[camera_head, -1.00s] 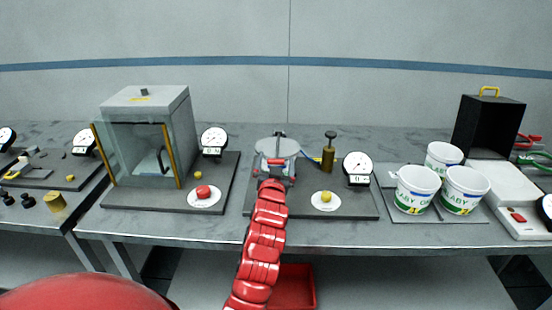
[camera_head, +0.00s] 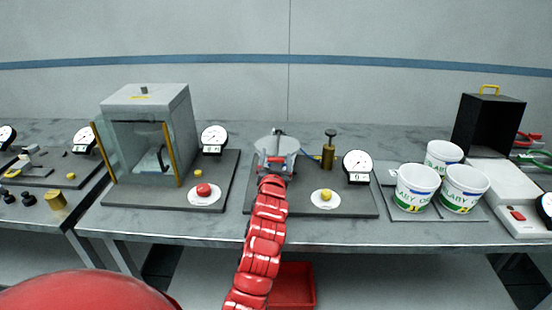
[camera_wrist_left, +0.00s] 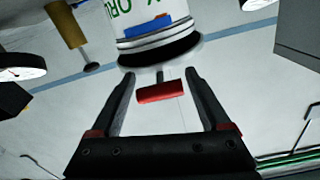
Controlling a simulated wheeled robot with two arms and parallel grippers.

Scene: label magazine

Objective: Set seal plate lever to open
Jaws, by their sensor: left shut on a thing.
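The seal plate station has a round grey plate (camera_head: 277,146) on a dark base (camera_head: 348,207). My left gripper (camera_head: 276,161) reaches its front edge and covers part of it. In the left wrist view, a white cup-like body with a dark rim (camera_wrist_left: 158,48) hangs above a red crossbar lever (camera_wrist_left: 163,92). The crossbar lies between the fingers of my left gripper (camera_wrist_left: 162,80), which is shut on it. In the head view the lever is mostly hidden by the gripper. My right gripper is not in view.
A gauge (camera_head: 357,165), a brass plunger (camera_head: 328,150) and a yellow button (camera_head: 326,195) stand right of the plate. A glass-fronted box (camera_head: 146,100) stands left. White tubs (camera_head: 415,188) stand right. A red bin (camera_head: 294,288) is below the table.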

